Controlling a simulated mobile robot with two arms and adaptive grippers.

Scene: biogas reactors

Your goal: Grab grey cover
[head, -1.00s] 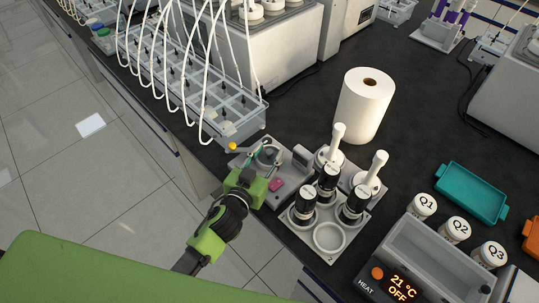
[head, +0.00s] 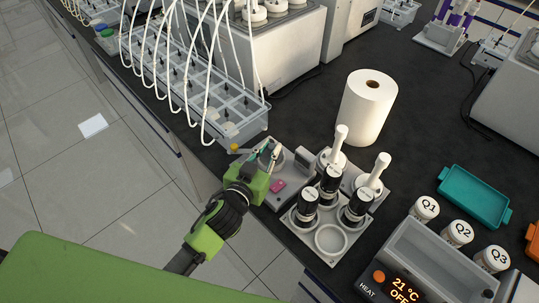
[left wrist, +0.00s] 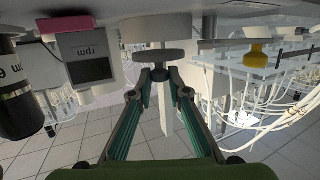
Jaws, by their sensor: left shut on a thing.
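The grey cover shows in the left wrist view as a dark grey round disc (left wrist: 160,57) with a lighter round part behind it. My left gripper (left wrist: 160,75) has its two fingertips close together at this disc and is shut on it. In the head view my left gripper (head: 268,154) reaches over the grey stirrer plate (head: 290,189) at the bench edge, beside a small pink block (head: 278,186). Its fingers partly hide the cover there. My right gripper is not in view.
Black-capped bottles (head: 331,181) stand in a grey holder (head: 302,235) to the right, with white-handled pieces (head: 373,177) behind. A paper roll (head: 367,108) stands farther back. A tray with white tubes (head: 229,115) and a small yellow piece (head: 234,148) are at the left.

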